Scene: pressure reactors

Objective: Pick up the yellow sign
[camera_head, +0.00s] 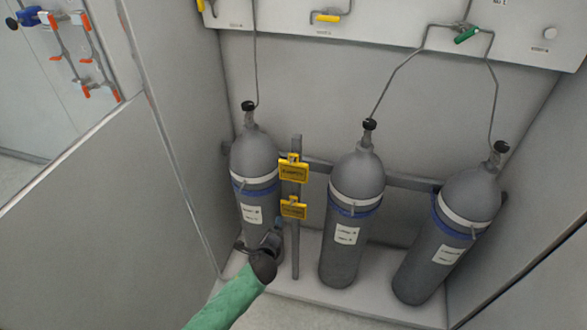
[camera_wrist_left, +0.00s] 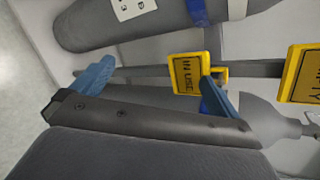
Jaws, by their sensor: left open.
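Two yellow signs hang one above the other on a grey post between the left and middle cylinders. The upper sign (camera_head: 293,170) shows in the left wrist view as a partly cut-off sign ending in "TY" (camera_wrist_left: 303,72). The lower sign (camera_head: 292,209) reads "IN USE" in the left wrist view (camera_wrist_left: 186,75). My left gripper (camera_head: 259,243) is open and empty, low in front of the left cylinder, below and left of the lower sign. In the left wrist view its blue fingers (camera_wrist_left: 157,92) are spread, and one overlaps the "IN USE" sign's edge; contact cannot be told.
The left cylinder (camera_head: 254,160), middle cylinder (camera_head: 356,175) and right cylinder (camera_head: 472,195) stand on a pale ledge (camera_head: 300,283) against a grey rail. Thin pipes rise from them to a valve panel (camera_head: 385,22). A cabinet wall (camera_head: 185,120) closes the left side.

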